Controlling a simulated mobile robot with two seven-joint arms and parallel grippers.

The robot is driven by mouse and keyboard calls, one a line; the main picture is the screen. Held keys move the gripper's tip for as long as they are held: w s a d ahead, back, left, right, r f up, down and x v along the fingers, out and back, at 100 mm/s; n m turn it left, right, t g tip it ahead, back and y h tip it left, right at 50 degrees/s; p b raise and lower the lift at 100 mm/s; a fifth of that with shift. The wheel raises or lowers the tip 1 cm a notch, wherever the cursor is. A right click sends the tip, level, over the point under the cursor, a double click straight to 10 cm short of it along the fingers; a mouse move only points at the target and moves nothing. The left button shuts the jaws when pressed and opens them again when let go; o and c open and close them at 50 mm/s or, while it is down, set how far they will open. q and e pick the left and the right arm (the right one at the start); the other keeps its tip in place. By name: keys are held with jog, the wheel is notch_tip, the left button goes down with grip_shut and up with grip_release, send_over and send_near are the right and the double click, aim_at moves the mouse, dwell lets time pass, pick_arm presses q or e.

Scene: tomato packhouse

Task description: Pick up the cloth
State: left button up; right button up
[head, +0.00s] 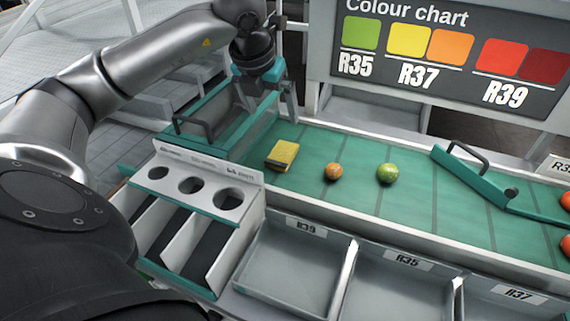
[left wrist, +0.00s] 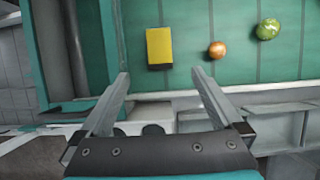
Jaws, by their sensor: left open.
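The cloth (head: 283,155) is a small yellow rectangular pad with a darker edge, lying flat on the green belt near its left end. It also shows in the left wrist view (left wrist: 160,46), at the top just left of the middle. My left gripper (head: 268,108) is open and empty, held above the belt's left end, behind the cloth in the head view. In the left wrist view its fingers (left wrist: 160,77) stand wide apart, with the cloth beyond their tips. The gripper is not touching the cloth. My right gripper is not in view.
An orange tomato (head: 333,172) and a green tomato (head: 388,173) lie on the belt right of the cloth. A white sizing stand (head: 205,165) with round holes and labelled grey bins (head: 290,265) line the front. A green guide with a handle (head: 480,175) crosses the belt.

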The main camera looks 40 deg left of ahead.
pick_arm(q)
jog(key=f, duration=0.1)
jog(key=b, duration=0.2)
send_near(282, 152)
jog(key=shift+x, duration=4.3)
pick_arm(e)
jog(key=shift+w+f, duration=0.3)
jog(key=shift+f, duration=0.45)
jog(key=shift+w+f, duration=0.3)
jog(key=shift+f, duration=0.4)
pick_arm(q)
jog(key=shift+f+b, duration=0.15)
jog(key=shift+b, duration=0.25)
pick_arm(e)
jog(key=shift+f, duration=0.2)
pick_arm(q)
jog(key=c, duration=1.3)
